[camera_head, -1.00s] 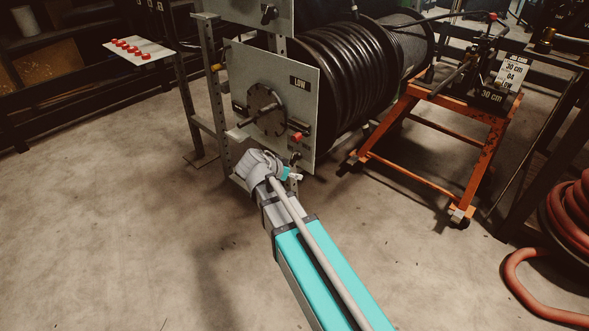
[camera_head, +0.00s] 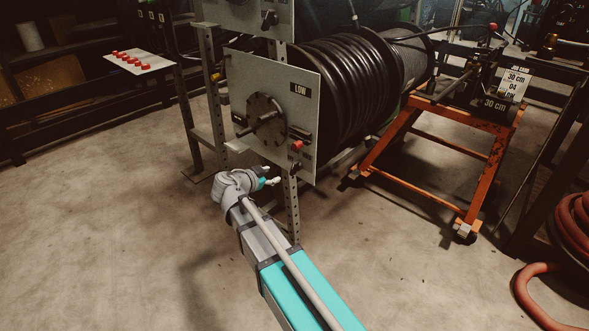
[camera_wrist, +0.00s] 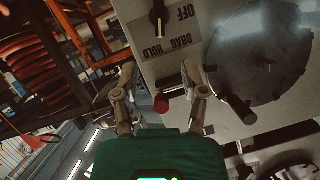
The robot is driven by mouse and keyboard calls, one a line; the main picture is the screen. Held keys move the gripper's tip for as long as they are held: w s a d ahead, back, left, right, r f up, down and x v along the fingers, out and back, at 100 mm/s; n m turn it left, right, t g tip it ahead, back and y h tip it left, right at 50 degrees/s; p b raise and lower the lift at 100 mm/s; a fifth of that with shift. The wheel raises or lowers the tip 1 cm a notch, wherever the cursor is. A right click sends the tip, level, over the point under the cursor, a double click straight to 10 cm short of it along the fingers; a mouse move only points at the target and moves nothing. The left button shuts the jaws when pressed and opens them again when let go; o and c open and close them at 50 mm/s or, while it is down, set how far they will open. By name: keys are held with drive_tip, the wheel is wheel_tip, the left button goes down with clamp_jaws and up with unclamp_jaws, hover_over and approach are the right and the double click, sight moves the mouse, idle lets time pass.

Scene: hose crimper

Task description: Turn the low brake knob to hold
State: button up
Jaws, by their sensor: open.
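The LOW panel (camera_head: 245,85) is a grey upright plate on the reel stand. Its black brake knob (camera_wrist: 158,14) shows at the top of the wrist view, beside a label plate (camera_wrist: 170,42) reading OFF, DRAG and HOLD, seen upside down. I cannot tell for sure which word the knob points to. In the head view the knob (camera_head: 296,166) is small, near the panel's lower right corner. My gripper (camera_wrist: 161,88) is open and empty, its fingers apart from the brake knob. In the head view my gripper (camera_head: 270,182) is below and left of that corner.
A red knob (camera_wrist: 161,104) on the panel appears between my fingers. A round black hub with a handle (camera_head: 265,118) is left of it. The hose reel (camera_head: 345,85) is behind, and an orange stand (camera_head: 485,175) is to the right. Floor in front is clear.

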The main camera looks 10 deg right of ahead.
sight(292, 169)
drive_tip(key=b+x, duration=0.4)
drive_tip(key=x, duration=0.8)
drive_tip(key=shift+f+b, duration=0.15)
drive_tip(key=shift+b, duration=0.15)
drive_tip(key=shift+x, duration=0.8)
clamp_jaws()
drive_tip(key=shift+m+t+b, duration=0.55)
drive_tip(key=shift+m+t, duration=0.05)
drive_tip(key=shift+m, duration=0.3)
unclamp_jaws()
drive_tip(key=shift+n+g, duration=0.3)
